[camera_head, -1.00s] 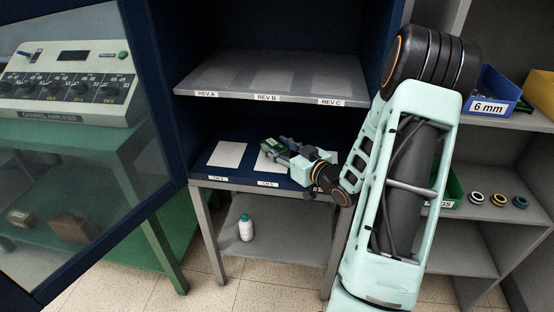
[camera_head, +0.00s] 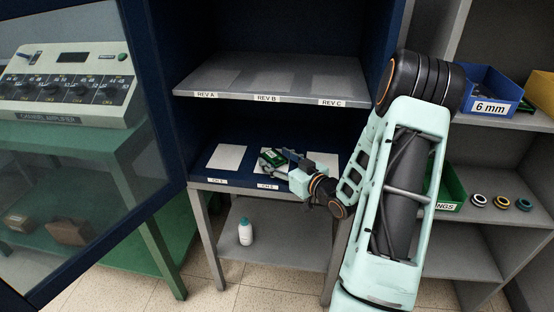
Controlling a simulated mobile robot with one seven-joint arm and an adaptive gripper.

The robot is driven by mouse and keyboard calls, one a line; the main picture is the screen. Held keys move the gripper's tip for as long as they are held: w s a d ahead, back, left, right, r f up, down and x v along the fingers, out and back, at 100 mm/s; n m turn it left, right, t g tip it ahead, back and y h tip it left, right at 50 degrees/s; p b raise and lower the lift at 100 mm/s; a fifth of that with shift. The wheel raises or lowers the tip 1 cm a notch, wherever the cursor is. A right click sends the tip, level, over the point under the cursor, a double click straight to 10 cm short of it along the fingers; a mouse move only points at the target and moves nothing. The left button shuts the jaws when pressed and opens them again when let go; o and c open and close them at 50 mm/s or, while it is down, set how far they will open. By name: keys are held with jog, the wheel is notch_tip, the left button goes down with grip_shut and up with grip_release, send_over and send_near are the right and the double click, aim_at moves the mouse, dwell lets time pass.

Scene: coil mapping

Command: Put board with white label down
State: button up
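A small green board (camera_head: 272,158) with a pale patch on it is at the middle white pad of the cabinet's lower shelf. It looks low over or on the pad; I cannot tell if it fully rests there. My gripper (camera_head: 284,160) reaches in from the right, with its dark fingers right at the board's right side. The fingers are too small and overlapped to show whether they still grip it. The left white pad (camera_head: 226,157) is bare.
The upper shelf (camera_head: 268,92) is empty, with labels REV A, REV B and REV C. A glass door (camera_head: 90,190) stands open at left. A white bottle (camera_head: 245,232) is below. Blue (camera_head: 490,90) and green (camera_head: 452,190) bins and several rings are on the right shelves.

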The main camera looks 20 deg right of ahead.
jog(key=shift+r, duration=0.25)
jog(key=shift+s+d+p, duration=0.1)
jog(key=shift+s+p, duration=0.2)
jog(key=p+v, duration=0.1)
jog(key=v, duration=1)
jog(key=shift+s, duration=0.25)
